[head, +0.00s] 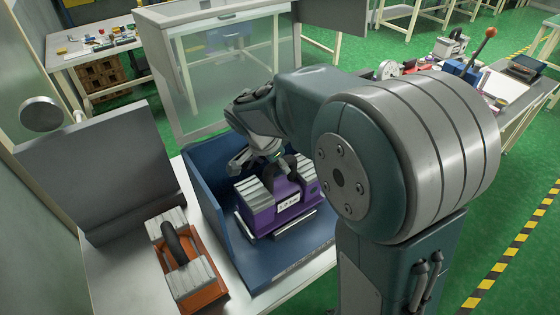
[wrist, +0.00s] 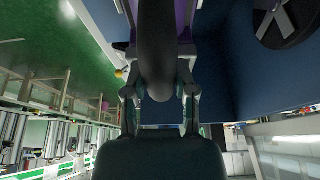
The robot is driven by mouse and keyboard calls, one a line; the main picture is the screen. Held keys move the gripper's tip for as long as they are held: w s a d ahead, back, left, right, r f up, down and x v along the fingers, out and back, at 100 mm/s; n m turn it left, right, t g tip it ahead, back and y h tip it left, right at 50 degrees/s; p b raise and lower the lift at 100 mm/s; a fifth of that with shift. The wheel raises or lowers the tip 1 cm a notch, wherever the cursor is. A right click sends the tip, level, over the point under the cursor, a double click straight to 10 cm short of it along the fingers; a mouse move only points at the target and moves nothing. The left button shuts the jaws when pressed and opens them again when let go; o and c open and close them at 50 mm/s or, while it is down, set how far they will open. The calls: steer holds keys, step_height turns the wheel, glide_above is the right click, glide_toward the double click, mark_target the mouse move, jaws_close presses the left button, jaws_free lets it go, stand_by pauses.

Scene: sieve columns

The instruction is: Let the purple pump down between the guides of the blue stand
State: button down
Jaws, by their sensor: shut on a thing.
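The purple pump (head: 262,218), with ribbed grey tops, a white label and a dark arched handle, is upright inside the blue stand (head: 207,205) in the head view. Pale guide rails (head: 292,224) show low along its near side. I cannot tell whether its underside touches the stand's floor. My gripper (head: 262,163) is above the pump, at its handle. In the wrist view my gripper's fingers (wrist: 160,92) are closed around the dark handle (wrist: 157,45), with a strip of purple body behind it. My arm and the pump hide the far guides.
An orange pump (head: 203,288) with a black handle stands to the left, before a grey upright panel (head: 95,165). A clear-walled cabinet (head: 225,65) stands behind the blue stand. A cluttered bench (head: 520,105) is at right. The stand's front floor is bare.

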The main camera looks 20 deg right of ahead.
steer(key=shift+f, duration=0.5)
steer(key=shift+c, duration=1.8)
jaws_free()
steer(key=shift+f, duration=0.1)
steer(key=o, duration=0.4)
steer(key=shift+c, duration=0.2)
steer(key=shift+v, duration=4.5)
